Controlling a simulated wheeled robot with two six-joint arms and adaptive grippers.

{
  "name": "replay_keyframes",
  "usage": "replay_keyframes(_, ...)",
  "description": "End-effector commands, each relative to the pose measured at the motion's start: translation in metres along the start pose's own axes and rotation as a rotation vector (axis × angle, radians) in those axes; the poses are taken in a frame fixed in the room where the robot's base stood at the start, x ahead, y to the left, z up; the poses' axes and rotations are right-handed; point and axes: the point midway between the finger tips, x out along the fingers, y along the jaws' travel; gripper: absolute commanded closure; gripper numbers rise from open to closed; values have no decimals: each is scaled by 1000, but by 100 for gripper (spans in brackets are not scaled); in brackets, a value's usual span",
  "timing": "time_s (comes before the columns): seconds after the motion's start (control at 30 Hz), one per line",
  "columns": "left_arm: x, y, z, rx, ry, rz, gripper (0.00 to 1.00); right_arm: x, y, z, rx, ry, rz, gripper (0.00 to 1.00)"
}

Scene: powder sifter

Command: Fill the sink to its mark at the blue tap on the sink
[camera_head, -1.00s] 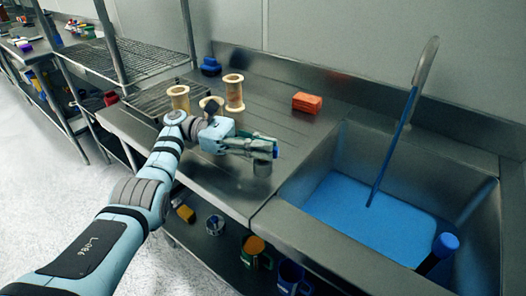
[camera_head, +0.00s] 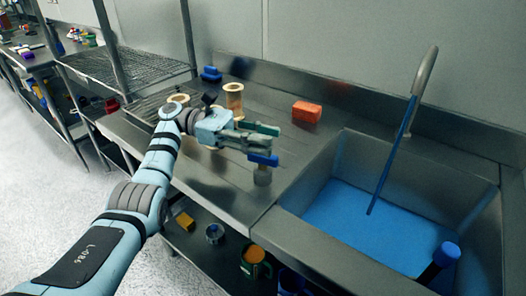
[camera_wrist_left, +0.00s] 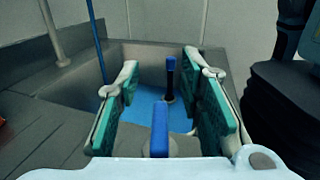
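The metal sink (camera_head: 345,148) is at the right in the head view, with blue liquid (camera_head: 350,213) in its basin. A blue stream (camera_head: 392,155) runs from the curved spout (camera_head: 427,72) down to the liquid. The blue tap (camera_head: 263,160) is a bar on a short metal post, left of the basin; it also shows in the left wrist view (camera_wrist_left: 160,128). My left gripper (camera_head: 262,141) is open and empty, its green-padded fingers on either side of the tap, seemingly apart from it. I cannot make out a fill mark. My right gripper is out of view.
A dark post with a blue cap (camera_head: 446,252) stands in the basin. On the counter are an orange block (camera_head: 307,111), wooden spools (camera_head: 234,100) and a blue object (camera_head: 211,74). Mugs (camera_head: 254,262) stand on the shelf below. The counter between block and tap is clear.

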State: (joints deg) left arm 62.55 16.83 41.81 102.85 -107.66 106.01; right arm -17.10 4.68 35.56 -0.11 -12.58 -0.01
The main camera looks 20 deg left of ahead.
Motion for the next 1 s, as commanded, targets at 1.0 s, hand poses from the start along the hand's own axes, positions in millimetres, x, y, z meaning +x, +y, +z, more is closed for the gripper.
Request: replay_keyframes(1.0,0,0,54,-1,0,0,66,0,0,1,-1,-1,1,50)
